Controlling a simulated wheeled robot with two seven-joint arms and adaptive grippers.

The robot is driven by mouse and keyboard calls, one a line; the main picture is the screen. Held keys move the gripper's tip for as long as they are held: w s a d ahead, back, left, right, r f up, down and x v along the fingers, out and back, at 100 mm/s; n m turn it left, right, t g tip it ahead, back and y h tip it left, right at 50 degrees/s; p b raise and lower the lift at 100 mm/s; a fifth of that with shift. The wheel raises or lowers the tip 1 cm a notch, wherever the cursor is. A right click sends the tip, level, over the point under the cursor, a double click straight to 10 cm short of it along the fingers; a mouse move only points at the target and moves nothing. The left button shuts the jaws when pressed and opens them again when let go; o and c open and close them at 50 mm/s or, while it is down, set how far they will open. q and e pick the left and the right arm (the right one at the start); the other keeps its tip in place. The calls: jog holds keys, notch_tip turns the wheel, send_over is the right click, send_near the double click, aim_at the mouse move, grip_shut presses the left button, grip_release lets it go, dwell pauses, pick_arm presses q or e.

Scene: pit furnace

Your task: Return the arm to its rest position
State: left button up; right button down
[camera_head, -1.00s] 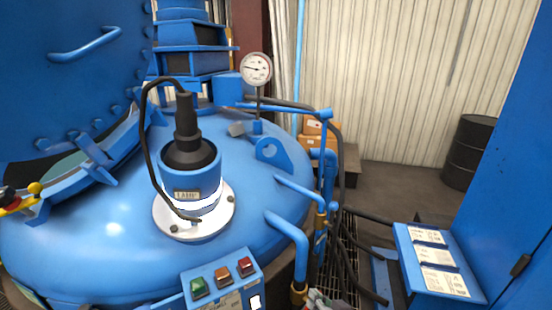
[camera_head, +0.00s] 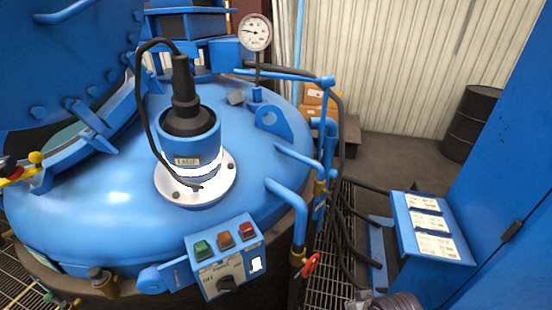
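A grey, rounded part (camera_head: 388,302) shows at the bottom edge, right of centre. It looks like part of my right arm or gripper, cut off by the frame. Its fingers cannot be made out, and it touches nothing that I can see. My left gripper is not in view. The blue furnace lid (camera_head: 95,215) fills the left and middle, with a lamp unit (camera_head: 190,140) upright on its white flange. The control box (camera_head: 225,257) on the front has green, orange and red buttons above a black knob.
Blue pipes (camera_head: 290,195) and a red handwheel (camera_head: 311,265) stand at the lid's right. Black hoses cross the grated floor there. A sloped blue panel with labels (camera_head: 430,228) stands beside a tall blue cabinet (camera_head: 500,215). A pressure gauge (camera_head: 255,33) rises behind.

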jog(key=s+d+f+g, duration=0.1)
jog(key=s+f, duration=0.1)
jog(key=f, duration=1.5)
jog(key=s+d+f+g, duration=0.1)
jog(key=s+f, duration=0.2)
jog(key=f, duration=1.3)
jog(key=s+d+f, duration=0.1)
jog(key=s+f, duration=0.9)
jog(key=s, duration=0.1)
jog(key=s+d+f+g, duration=0.1)
jog(key=s+d+f, duration=0.1)
jog(key=s+f, duration=0.7)
jog(key=shift+s+d+f+g+h, duration=0.3)
jog(key=shift+s+f+h, duration=0.1)
jog(key=shift+s, duration=0.6)
